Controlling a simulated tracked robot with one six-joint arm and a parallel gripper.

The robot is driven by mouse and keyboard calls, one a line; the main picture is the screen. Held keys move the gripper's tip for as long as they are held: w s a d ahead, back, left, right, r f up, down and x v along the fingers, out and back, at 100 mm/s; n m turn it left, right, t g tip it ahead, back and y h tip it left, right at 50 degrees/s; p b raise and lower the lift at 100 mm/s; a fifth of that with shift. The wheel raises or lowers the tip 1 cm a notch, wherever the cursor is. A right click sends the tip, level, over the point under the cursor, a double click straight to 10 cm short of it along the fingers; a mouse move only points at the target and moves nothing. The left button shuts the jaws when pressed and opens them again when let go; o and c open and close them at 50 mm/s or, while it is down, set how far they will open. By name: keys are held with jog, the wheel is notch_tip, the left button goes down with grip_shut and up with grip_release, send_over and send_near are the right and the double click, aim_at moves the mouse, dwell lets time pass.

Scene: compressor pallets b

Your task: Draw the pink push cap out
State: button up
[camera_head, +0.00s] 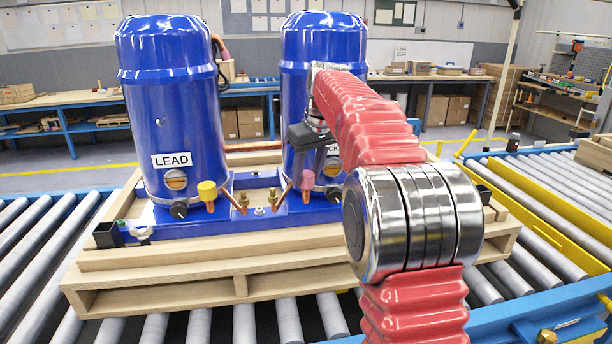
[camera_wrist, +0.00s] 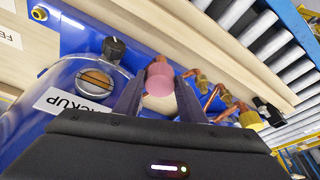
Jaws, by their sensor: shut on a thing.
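The pink push cap (camera_wrist: 159,80) is between the two dark fingers of my gripper (camera_wrist: 161,84) in the wrist view, and the jaws are shut on it. The cap is beside a copper pipe stub at the foot of the right blue compressor (camera_head: 306,80); I cannot tell whether it is still seated on a stub. In the head view the pink cap (camera_head: 308,181) shows just below my dark gripper body, left of my red arm. The arm partly hides the right compressor and its label.
The left compressor (camera_head: 168,110) is labelled LEAD, with a yellow cap (camera_head: 207,190) on a stub in front. Copper stubs and brass fittings stand between the compressors. A black knob (camera_wrist: 113,48) is close to the gripper. The wooden pallet (camera_head: 200,263) rests on conveyor rollers.

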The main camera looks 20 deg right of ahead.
aim_at(307, 175)
jog(key=shift+r, duration=0.45)
dwell(0.4)
jog(key=shift+r, duration=2.05)
